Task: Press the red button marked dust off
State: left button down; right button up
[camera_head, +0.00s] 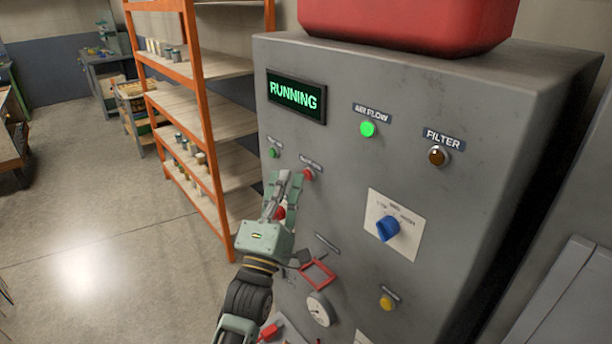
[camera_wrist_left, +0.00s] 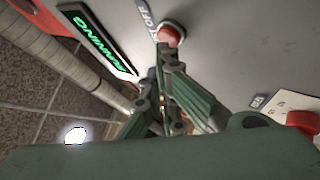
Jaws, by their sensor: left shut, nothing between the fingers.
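The red button (camera_head: 309,174) is on the grey cabinet front, under a small label, right of my left gripper's fingertips in the head view. In the left wrist view the red button (camera_wrist_left: 170,35) stands just beyond the fingertips, beside a label ending in "OFF". My left gripper (camera_head: 283,180) is shut and empty, pointing up along the panel. In the left wrist view its fingertips (camera_wrist_left: 166,57) overlap the button's lower edge; I cannot tell whether they touch it. The display (camera_head: 297,96) reads RUNNING in green. My right gripper is not in view.
A green button (camera_head: 273,153) is left of the red one. Also on the panel are a lit green airflow lamp (camera_head: 367,129), a dark amber filter lamp (camera_head: 438,156), a blue knob (camera_head: 388,228), a yellow button (camera_head: 386,302) and a gauge (camera_head: 319,309). An orange shelf (camera_head: 207,128) stands at left.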

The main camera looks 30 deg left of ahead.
pick_arm(q)
jog(key=shift+w+d, duration=0.15)
jog(key=shift+w, duration=0.2)
dwell(0.7)
jog(key=shift+s, duration=0.15)
dwell(0.3)
jog(key=shift+s+a, duration=0.3)
jog(key=shift+s, duration=0.35)
jog(key=s, duration=0.1)
jog(key=s+a+p, duration=0.1)
jog(key=s, duration=0.1)
jog(key=s+a, duration=0.1)
jog(key=shift+s, duration=0.25)
dwell(0.7)
